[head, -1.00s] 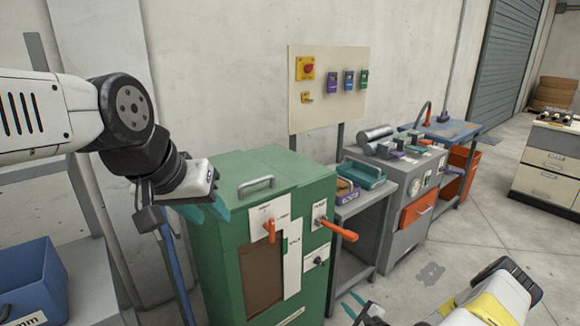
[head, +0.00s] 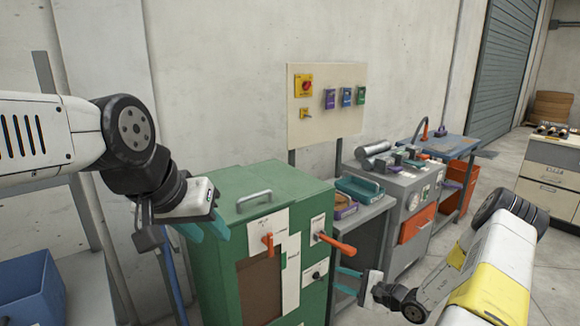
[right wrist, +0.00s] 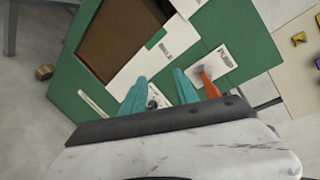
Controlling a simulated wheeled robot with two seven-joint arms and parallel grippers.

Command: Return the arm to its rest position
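My right arm (head: 490,270) comes in from the lower right in the head view. Its gripper (head: 346,280) is open, with two teal fingers apart and nothing between them. It is in front of the right side of the green cabinet (head: 215,275). In the right wrist view the open fingers (right wrist: 158,95) show against the cabinet front, close to an orange lever (right wrist: 210,84); I cannot tell whether they touch anything. My left arm (head: 35,130) reaches in from the left. Its gripper (head: 207,228) is open and empty beside the cabinet's left upper edge.
The cabinet front carries two orange levers, left (head: 268,243) and right (head: 338,245). Right of it stand a small grey table (head: 365,215) with trays and a grey machine (head: 400,195). A blue bin (head: 28,290) is at lower left. A control board (head: 300,125) stands behind.

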